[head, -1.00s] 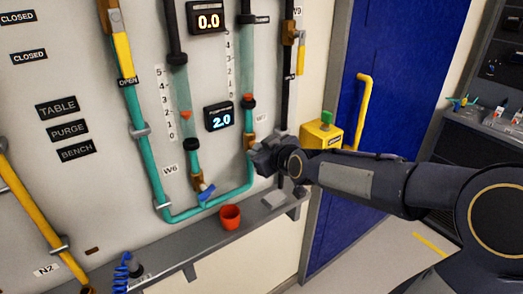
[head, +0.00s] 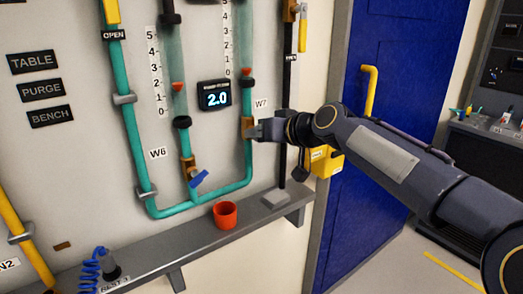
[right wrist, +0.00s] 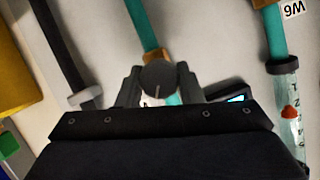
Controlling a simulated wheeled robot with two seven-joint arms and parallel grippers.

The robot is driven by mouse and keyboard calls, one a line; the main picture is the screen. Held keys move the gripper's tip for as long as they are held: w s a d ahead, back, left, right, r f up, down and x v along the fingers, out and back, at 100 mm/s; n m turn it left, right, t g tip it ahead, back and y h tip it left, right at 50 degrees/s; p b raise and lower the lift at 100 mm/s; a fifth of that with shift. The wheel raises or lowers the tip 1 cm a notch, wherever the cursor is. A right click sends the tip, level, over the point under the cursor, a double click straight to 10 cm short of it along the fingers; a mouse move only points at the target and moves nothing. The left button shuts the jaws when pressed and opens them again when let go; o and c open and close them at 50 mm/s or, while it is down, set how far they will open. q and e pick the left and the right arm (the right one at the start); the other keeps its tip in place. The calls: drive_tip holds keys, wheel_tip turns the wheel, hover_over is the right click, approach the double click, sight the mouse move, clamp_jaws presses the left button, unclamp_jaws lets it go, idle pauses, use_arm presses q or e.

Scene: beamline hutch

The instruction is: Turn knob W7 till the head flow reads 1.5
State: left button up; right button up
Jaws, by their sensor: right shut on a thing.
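Knob W7 (right wrist: 158,78) is a round dark knob with a pale line across its face; it shows in the right wrist view between the fingers. My right gripper (head: 252,131) is shut on it. In the head view the gripper hides the knob, just below the W7 label (head: 261,104) on the right teal flow tube (head: 246,40). A red float (head: 246,72) sits in that tube above a black collar. The lit display (head: 214,96) left of the tube reads 2.0; its small caption is too blurred to read. My left gripper is not in view.
The W6 tube with its blue-handled valve (head: 199,178) stands to the left. A grey ledge (head: 175,250) below holds an orange cup (head: 225,215). A black pipe (head: 286,90), yellow box (head: 326,161) and blue door (head: 380,60) lie to the right.

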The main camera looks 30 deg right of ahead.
drive_tip(key=shift+f+m+y+b, duration=0.15)
drive_tip(key=shift+m+y+b, duration=0.7)
drive_tip(key=shift+b, duration=0.2)
drive_tip(key=o, duration=1)
drive_tip(key=shift+c, duration=0.2)
drive_tip(key=v, duration=0.8)
drive_tip(key=shift+w, duration=0.1)
